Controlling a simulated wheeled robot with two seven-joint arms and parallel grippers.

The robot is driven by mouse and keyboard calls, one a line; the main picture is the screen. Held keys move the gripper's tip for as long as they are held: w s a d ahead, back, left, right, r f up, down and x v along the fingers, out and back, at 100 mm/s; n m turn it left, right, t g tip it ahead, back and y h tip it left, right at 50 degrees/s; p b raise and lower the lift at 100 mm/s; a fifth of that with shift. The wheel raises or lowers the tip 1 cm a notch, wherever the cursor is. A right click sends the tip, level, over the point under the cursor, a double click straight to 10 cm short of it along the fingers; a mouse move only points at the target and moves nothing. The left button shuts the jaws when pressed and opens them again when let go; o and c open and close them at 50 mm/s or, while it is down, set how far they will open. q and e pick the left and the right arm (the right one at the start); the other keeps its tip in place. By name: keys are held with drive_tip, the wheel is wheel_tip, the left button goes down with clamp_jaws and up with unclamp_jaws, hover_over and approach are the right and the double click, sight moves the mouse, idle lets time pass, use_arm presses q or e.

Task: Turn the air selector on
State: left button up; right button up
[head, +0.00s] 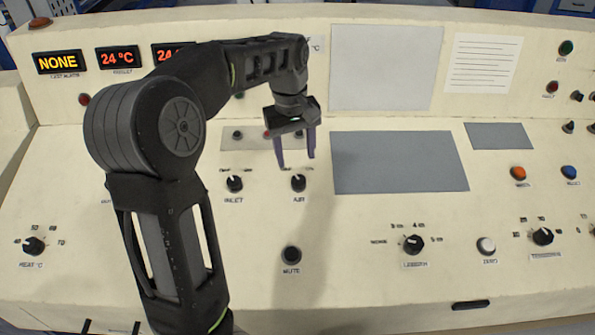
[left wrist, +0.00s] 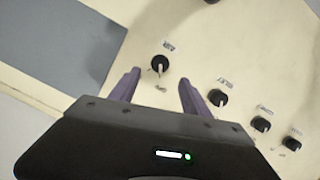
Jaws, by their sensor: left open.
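The air selector (head: 298,183) is a small black knob with a light pointer line, labelled AIR below, on the cream panel. Its pointer looks turned up and slightly left; the small position marks above it are too small to read surely. My left gripper (head: 296,160) is open and empty, its two purple fingers pointing down just above the knob in the picture. In the left wrist view the air selector (left wrist: 160,63) shows in the gap between the fingertips of the left gripper (left wrist: 158,80), beyond them and apparently untouched. My right gripper is not in view.
The similar INLET knob (head: 235,184) stands left of the air selector, with the MUTE button (head: 291,255) below. A grey screen (head: 398,162) lies to the right. Small indicators (head: 238,135) sit behind the gripper. The panel around the knob is otherwise flat and clear.

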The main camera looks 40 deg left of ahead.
sight(298, 177)
use_arm(q)
drive_tip(key=shift+f, duration=0.15)
drive_tip(key=f, duration=0.7)
drive_tip(key=shift+w+d+f+p, duration=0.1)
drive_tip(key=shift+w+f+p, duration=0.2)
drive_tip(key=shift+p, duration=0.1)
drive_tip(key=shift+c, duration=0.4)
clamp_jaws()
